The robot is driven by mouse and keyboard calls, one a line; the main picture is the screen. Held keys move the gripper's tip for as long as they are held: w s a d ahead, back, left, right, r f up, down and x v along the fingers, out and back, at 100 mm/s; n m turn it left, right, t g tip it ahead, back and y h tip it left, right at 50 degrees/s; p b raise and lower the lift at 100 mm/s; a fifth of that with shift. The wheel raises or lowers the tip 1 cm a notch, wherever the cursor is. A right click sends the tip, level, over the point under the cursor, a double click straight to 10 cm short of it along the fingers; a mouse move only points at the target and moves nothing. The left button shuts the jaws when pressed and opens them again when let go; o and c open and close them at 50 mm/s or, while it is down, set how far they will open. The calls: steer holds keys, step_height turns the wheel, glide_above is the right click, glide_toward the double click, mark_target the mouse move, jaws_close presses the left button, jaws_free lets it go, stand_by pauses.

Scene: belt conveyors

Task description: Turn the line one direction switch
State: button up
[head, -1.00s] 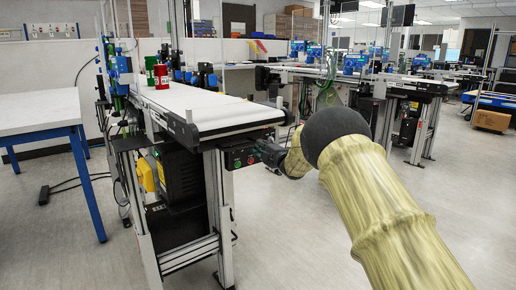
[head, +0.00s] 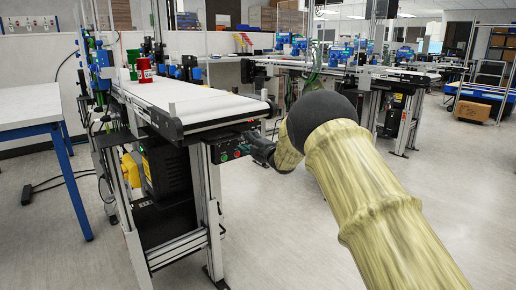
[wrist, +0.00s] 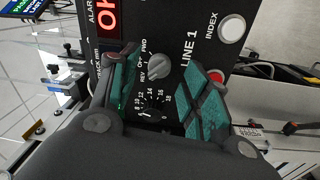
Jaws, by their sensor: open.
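The line one control panel (wrist: 180,52) fills the middle of the wrist view, with "LINE 1" printed on it. Its direction switch (wrist: 155,73) is a small grey knob beside the words REV, OFF and FWD. My gripper (wrist: 163,90) is open, with one green-padded finger on each side of the switch; I cannot tell whether either touches it. A numbered dial (wrist: 150,112) also lies between the fingers. In the head view, my gripper (head: 262,150) is at the control box (head: 228,150) under the conveyor's end; its fingertips are hard to make out there.
A white index button (wrist: 231,29) and a red button (wrist: 217,75), partly hidden by a finger, are on the panel. Open floor (head: 290,235) lies in front.

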steer(key=v, duration=1)
steer(key=shift+d+r, duration=0.1)
steer(key=shift+d, duration=0.05)
